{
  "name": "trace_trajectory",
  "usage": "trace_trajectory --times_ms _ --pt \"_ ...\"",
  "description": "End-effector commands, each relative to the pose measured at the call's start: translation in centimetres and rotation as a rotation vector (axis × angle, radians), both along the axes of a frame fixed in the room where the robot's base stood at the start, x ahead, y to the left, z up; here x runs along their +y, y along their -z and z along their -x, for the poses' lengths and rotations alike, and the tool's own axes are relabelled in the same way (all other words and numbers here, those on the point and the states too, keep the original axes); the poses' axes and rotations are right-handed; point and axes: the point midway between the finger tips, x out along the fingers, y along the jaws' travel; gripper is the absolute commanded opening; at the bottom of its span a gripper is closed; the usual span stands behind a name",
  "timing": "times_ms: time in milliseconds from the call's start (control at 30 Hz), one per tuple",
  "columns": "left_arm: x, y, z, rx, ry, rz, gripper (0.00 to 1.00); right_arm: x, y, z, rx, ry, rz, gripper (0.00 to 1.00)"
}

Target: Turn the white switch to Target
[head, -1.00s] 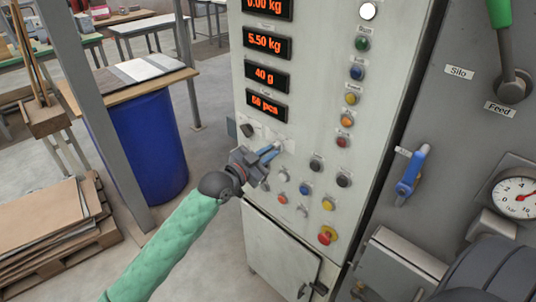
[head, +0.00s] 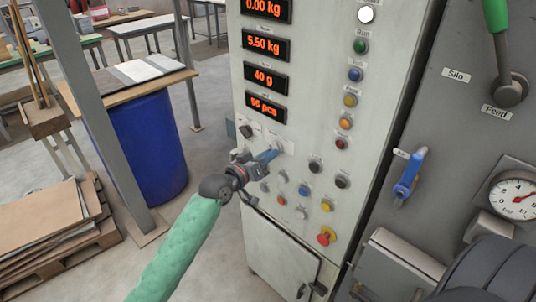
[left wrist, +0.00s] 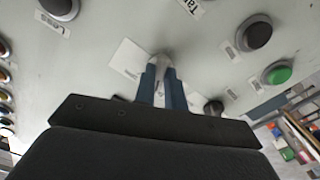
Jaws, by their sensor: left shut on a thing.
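The white switch (left wrist: 161,61) sits on a pale label plate on the grey panel, between my fingertips in the left wrist view. My left gripper (left wrist: 162,75) is shut on it, with one blue finger on each side. In the head view my left gripper (head: 273,154) reaches the panel below the orange displays and mostly hides the switch. A label with letters beginning "Tar" (left wrist: 190,8) shows upside down, partly cut off, in the left wrist view. Which way the switch points is hard to tell. My right gripper is not in view.
The grey control panel (head: 315,100) carries several coloured buttons, a red knob (head: 326,236) at lower right and dark buttons (head: 315,166) close to my gripper. A black knob (head: 246,131) is just left of it. A blue drum (head: 150,150) stands left of the panel.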

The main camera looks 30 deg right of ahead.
Motion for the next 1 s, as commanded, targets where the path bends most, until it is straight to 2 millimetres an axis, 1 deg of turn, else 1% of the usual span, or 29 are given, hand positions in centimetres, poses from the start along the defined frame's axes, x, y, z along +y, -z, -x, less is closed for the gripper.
trace_trajectory --times_ms 100,233,700,733,767,800,833,1000 --pt "-0.01 -0.17 -0.04 0.033 -0.001 0.014 0.00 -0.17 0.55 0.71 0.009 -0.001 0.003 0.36" --pt "-0.01 -0.17 -0.04 0.057 -0.001 0.022 0.00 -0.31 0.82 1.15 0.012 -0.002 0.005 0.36" --pt "0.00 -0.21 -0.07 0.067 -0.001 0.026 0.00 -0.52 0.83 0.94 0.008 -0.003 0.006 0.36" --pt "0.00 -0.21 -0.07 0.067 -0.001 0.026 0.18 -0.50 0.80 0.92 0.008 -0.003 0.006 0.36" --pt "0.01 -0.20 -0.07 0.067 -0.001 0.026 0.24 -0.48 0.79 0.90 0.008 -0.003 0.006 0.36" --pt "0.01 -0.18 -0.06 0.067 -0.001 0.026 0.31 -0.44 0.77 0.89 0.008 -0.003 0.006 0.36" --pt "0.01 -0.17 -0.05 0.067 -0.001 0.026 0.34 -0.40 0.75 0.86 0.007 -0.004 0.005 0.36" --pt "0.00 -0.11 -0.03 0.068 0.000 0.025 0.34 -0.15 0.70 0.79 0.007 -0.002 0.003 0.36"
